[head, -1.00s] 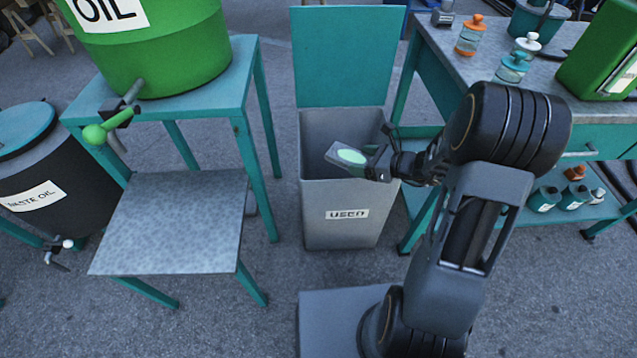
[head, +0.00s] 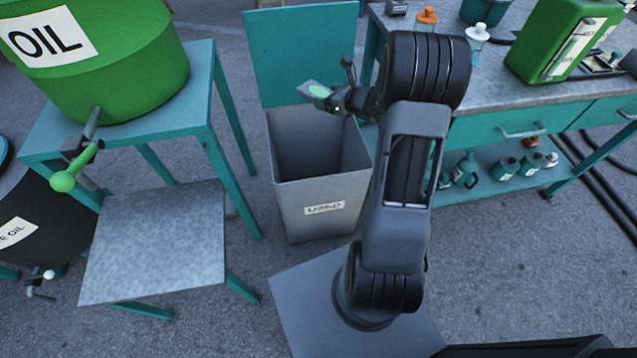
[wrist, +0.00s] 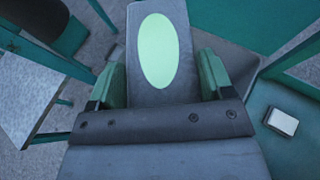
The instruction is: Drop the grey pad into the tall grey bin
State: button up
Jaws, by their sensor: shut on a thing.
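The grey pad, with a pale green oval on its face, is held in my gripper (head: 336,98). In the wrist view the pad (wrist: 179,88) sits between the two green-lined fingers. The tall grey bin (head: 318,208), labelled "USED", stands open on the ground with its teal lid (head: 297,52) raised behind it. In the head view, my gripper and the pad show over the bin's back rim, in front of the lid. The pad's height above the rim is hard to judge. The bin's floor is hidden.
A teal stand with a low metal shelf (head: 160,245) and a green oil drum (head: 100,75) is left of the bin. A teal workbench (head: 500,128) with bottles and a green can (head: 565,40) stands to the right.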

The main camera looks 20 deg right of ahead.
notch_tip(320, 180, down, 5)
jog(key=b, duration=0.3)
jog(key=shift+f, duration=0.1)
jog(key=o, duration=1)
jog(key=shift+s, duration=0.1)
jog(key=p+v, duration=0.2)
jog(key=v, duration=1.1)
jog(key=shift+s+d, duration=0.25)
jog(key=shift+s, duration=0.05)
